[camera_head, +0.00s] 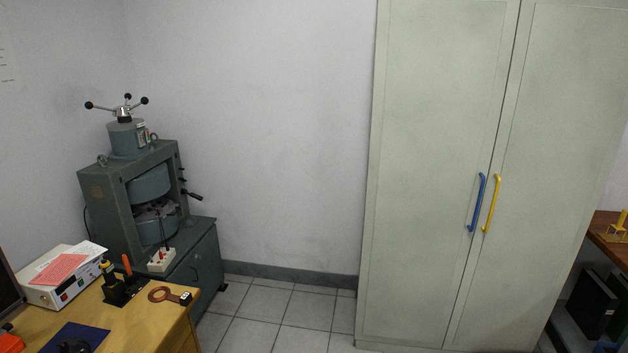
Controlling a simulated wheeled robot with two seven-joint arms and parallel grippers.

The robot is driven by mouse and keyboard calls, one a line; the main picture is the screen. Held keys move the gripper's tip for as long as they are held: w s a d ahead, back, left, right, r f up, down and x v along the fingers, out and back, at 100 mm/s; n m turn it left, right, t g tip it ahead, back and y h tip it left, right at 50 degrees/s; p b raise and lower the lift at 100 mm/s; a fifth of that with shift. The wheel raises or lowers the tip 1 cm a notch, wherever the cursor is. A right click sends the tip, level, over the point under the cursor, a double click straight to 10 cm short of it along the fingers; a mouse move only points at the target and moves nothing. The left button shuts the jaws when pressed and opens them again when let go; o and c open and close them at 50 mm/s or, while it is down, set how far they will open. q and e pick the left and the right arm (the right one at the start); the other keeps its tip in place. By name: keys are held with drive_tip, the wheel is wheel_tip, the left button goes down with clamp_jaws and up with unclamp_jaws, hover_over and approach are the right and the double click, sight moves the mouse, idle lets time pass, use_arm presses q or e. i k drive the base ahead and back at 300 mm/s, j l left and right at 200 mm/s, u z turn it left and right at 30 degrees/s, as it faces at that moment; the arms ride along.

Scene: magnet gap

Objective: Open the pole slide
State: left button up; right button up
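A grey-green electromagnet (110,195) with a heavy square frame stands at the left against the wall. Inside its frame are two round pole drums, an upper one (149,183) and a lower one (157,226), with a narrow gap between them. A three-armed handwheel (124,110) with black knobs sits on top. A black-tipped lever (192,195) sticks out from the frame's right side. I cannot tell which part is the pole slide. Neither of my grippers is in view.
A wooden table (140,318) at bottom left holds a white instrument box (62,280), a black stand with tools (122,287) and a brown ring-shaped probe (165,294). A tall cabinet (430,150) with blue and yellow handles fills the right. Tiled floor (280,315) lies clear between.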

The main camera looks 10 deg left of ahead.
sight(164, 208)
drive_tip(key=i+l+u, duration=0.2)
drive_tip(key=i, duration=1.45)
drive_tip(key=i+j+u, duration=0.1)
drive_tip(key=i+u, duration=0.25)
drive_tip(key=i, duration=0.25)
drive_tip(key=i+u, duration=0.35)
drive_tip(key=i, duration=0.25)
drive_tip(key=i+l+u, duration=0.35)
drive_tip(key=i, duration=0.25)
drive_tip(key=j, duration=0.1)
